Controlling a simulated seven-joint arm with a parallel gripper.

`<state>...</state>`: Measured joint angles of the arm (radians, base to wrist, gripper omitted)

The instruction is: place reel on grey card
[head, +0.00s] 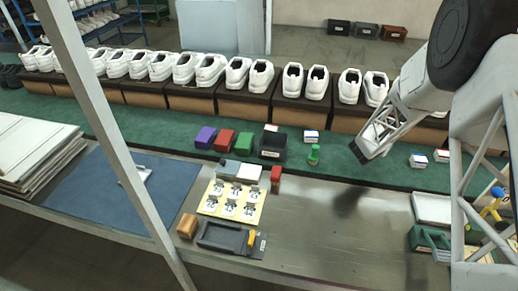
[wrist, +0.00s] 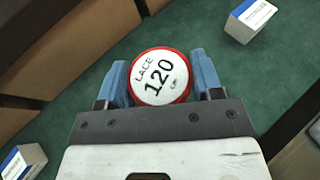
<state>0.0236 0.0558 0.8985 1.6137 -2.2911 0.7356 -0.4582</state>
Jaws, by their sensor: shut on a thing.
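The reel (wrist: 160,76) is a round piece with a red rim and a white face marked "LACE 120 cm". It sits between the two blue fingers of my gripper (wrist: 160,72), which is shut on it. In the head view my gripper (head: 366,149) hangs over the right part of the green belt, and the reel cannot be made out there. I cannot single out the grey card with certainty. A flat dark grey piece with a small label (head: 260,246) lies beside the dark tray at the front of the bench.
White shoes stand behind. A yellow board (head: 232,200) and dark tray (head: 222,237) lie on the bench. Bare metal (head: 330,225) is right of them.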

